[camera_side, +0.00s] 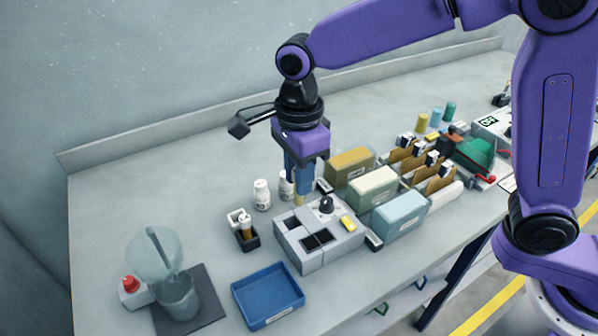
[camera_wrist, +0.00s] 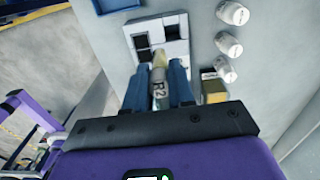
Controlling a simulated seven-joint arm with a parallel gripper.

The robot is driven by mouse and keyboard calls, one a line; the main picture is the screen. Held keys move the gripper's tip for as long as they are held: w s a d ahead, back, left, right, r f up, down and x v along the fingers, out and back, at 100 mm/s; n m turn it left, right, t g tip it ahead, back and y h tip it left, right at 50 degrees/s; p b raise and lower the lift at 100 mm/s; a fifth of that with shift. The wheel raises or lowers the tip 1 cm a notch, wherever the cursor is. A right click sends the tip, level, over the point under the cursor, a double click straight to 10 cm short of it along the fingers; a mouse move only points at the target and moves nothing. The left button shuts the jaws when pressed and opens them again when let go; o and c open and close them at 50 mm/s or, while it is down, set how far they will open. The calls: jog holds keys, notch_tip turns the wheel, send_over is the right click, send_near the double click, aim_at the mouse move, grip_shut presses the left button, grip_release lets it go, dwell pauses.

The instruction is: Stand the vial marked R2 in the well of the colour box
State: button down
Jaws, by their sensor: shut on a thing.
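My gripper (camera_side: 300,184) has blue fingers and is shut on the vial marked R2 (camera_wrist: 160,86). The vial points away from the wrist camera, its R2 label facing it between the fingers (camera_wrist: 158,77). In the side view only the vial's pale yellow lower end (camera_side: 299,199) shows below the fingers. The colour box (camera_side: 291,245) is a grey block with dark square openings on top, a black knob and a yellow patch. It also shows in the wrist view (camera_wrist: 173,23). The vial is above or just behind the box's back edge; I cannot tell the exact gap.
White jars (camera_side: 262,195) stand behind the box. A small rack (camera_side: 247,241) holding a vial stands to its left. A blue tray (camera_side: 267,297) lies in front left. Tan, cream and pale blue bins (camera_side: 399,216) stand close on the right.

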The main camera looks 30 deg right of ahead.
aim_at(293, 215)
jog(key=w+f, duration=0.2)
jog(key=f, duration=0.1)
jog(key=shift+w, duration=0.2)
jog(key=shift+f, duration=0.15)
jog(key=shift+f, duration=4.25)
jog(key=shift+f, duration=0.1)
jog(key=c, duration=0.9)
grip_release()
jog(key=shift+s, duration=0.1)
notch_tip(293, 215, up, 18)
jog(key=shift+f, duration=0.2)
